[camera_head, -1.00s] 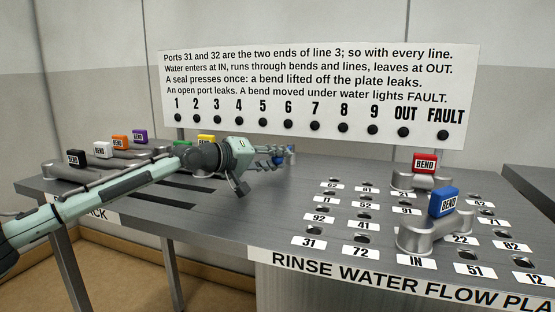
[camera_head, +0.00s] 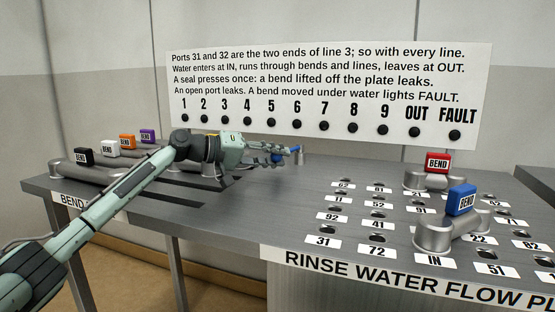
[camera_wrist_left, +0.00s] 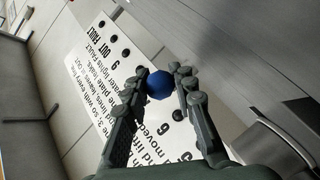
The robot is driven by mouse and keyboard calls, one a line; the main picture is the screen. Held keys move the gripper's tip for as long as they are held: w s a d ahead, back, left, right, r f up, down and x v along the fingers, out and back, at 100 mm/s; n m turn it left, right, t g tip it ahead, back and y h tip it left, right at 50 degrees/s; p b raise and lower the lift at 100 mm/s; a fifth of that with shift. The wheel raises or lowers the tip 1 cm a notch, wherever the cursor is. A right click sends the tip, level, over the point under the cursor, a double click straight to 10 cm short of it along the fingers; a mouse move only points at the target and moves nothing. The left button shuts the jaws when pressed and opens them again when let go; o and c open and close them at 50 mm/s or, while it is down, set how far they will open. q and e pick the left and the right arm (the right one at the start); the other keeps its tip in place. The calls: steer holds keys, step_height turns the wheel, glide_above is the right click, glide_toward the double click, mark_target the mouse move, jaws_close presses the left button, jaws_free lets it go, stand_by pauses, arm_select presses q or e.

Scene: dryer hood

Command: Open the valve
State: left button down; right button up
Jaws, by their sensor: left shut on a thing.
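The valve shows as a small blue handle (camera_head: 299,149) on a short stem at the back of the table, below the sign. My left gripper (camera_head: 286,153) reaches it from the left and is shut on it. In the left wrist view the blue handle (camera_wrist_left: 158,86) sits between the two fingertips. The fingers hide part of the valve, and I cannot tell how far it is turned. All indicator lamps on the sign (camera_head: 330,85) are dark. My right gripper is not in view.
A bend with a red block (camera_head: 437,163) and one with a blue block (camera_head: 461,199) stand on the port plate at the right. Several bends, such as the black one (camera_head: 83,157), stand in the rack at the left. The table middle is clear.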

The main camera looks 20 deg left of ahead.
arm_select(q)
steer(key=shift+a, duration=0.1)
steer(key=c, duration=1.2)
jaws_free()
steer(key=v, duration=1.2)
steer(key=shift+c, duration=0.3)
